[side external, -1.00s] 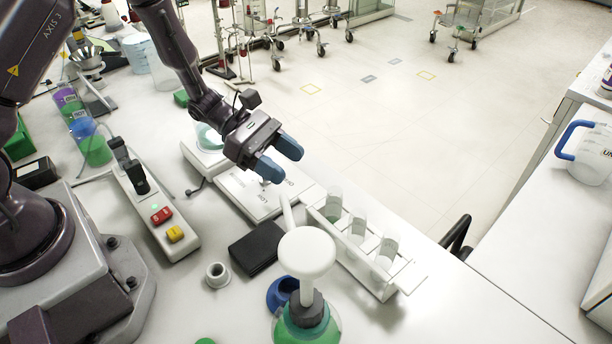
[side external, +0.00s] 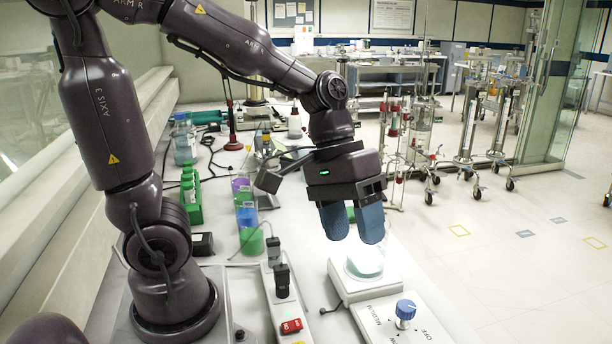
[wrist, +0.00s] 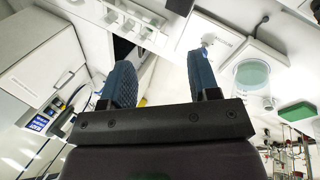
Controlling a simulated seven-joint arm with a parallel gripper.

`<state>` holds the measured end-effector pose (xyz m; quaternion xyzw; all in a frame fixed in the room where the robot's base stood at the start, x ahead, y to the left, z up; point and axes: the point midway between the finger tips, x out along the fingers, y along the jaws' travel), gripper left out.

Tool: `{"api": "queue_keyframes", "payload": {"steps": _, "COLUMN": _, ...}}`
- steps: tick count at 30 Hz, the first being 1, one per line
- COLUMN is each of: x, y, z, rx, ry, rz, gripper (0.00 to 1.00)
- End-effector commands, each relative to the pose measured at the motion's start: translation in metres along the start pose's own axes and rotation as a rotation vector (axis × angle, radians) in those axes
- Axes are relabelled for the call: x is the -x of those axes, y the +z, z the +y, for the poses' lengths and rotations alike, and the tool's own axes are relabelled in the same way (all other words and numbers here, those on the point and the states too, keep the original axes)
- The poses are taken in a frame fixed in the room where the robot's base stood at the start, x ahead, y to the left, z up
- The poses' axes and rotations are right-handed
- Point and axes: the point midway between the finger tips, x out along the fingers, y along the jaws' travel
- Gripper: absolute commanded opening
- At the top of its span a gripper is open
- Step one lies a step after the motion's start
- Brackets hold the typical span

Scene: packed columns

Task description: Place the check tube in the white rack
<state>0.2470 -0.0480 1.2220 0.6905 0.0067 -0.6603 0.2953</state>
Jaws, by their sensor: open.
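My gripper (side external: 353,224) has two blue fingers, open and pointing down, with nothing between them. It hangs above the beaker of pale green liquid (side external: 365,262) on a white stirrer. In the wrist view the open fingers (wrist: 160,62) stand apart. A white rack-like frame (wrist: 135,17) shows small at the top of the wrist view; its contents are too small to tell. The rack is outside the side view. I cannot pick out the check tube in either current view.
The white stirrer has a blue knob (side external: 405,310). A power strip with a red switch (side external: 291,326) lies to its left. Open floor lies right of the bench.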

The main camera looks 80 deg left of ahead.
Motion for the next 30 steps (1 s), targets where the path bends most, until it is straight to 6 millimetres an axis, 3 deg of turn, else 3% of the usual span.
{"api": "queue_keyframes", "payload": {"steps": 1, "x": 0.015, "y": 0.008, "z": -0.004, "rx": -0.101, "ry": -0.041, "rz": 0.078, "gripper": 0.56}}
{"api": "queue_keyframes", "payload": {"steps": 6, "x": 0.05, "y": 0.022, "z": -0.025, "rx": -0.367, "ry": -0.189, "rz": 0.289, "gripper": 0.56}}
{"api": "queue_keyframes", "payload": {"steps": 11, "x": 0.069, "y": 0.028, "z": -0.035, "rx": -0.496, "ry": -0.275, "rz": 0.407, "gripper": 0.56}}
{"api": "queue_keyframes", "payload": {"steps": 30, "x": 0.073, "y": 0.029, "z": -0.038, "rx": -0.526, "ry": -0.299, "rz": 0.434, "gripper": 0.56}}
